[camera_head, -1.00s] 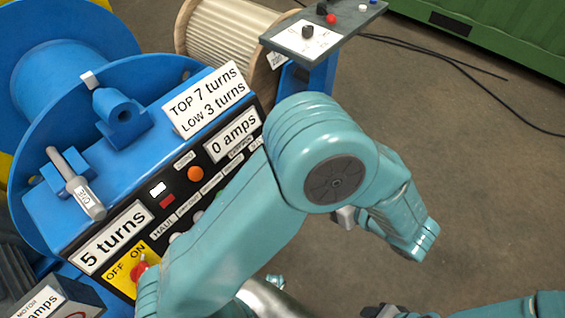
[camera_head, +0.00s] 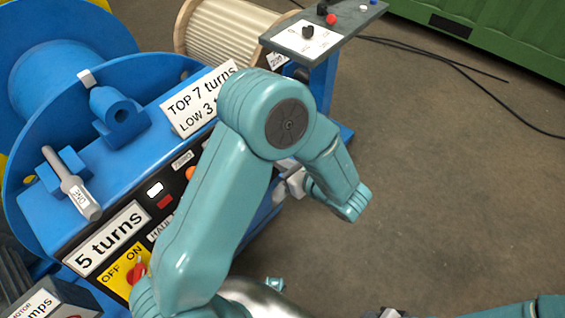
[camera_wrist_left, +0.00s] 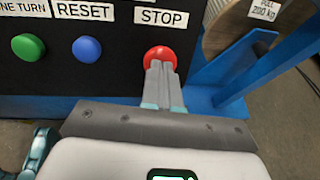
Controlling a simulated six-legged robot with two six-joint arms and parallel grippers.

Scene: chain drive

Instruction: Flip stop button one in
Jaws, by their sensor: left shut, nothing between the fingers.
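The red stop button (camera_wrist_left: 160,57) sits under a white STOP label (camera_wrist_left: 161,17) on the black panel in the left wrist view. My left gripper (camera_wrist_left: 161,66) is shut and empty. Its fingertips overlap the lower part of the button; I cannot tell whether they touch it or whether it is pushed in. In the head view my left arm hides the stop button and the left fingertips. A dark grey piece of my right arm shows at the bottom edge of the head view, too cut off to read its jaws.
A blue RESET button (camera_wrist_left: 87,49) and a green button (camera_wrist_left: 28,47) stand left of the stop button. A blue frame (camera_wrist_left: 235,75) rises close on the right. The head view shows the blue winch (camera_head: 105,190), a grey control box (camera_head: 320,35) and open floor at right.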

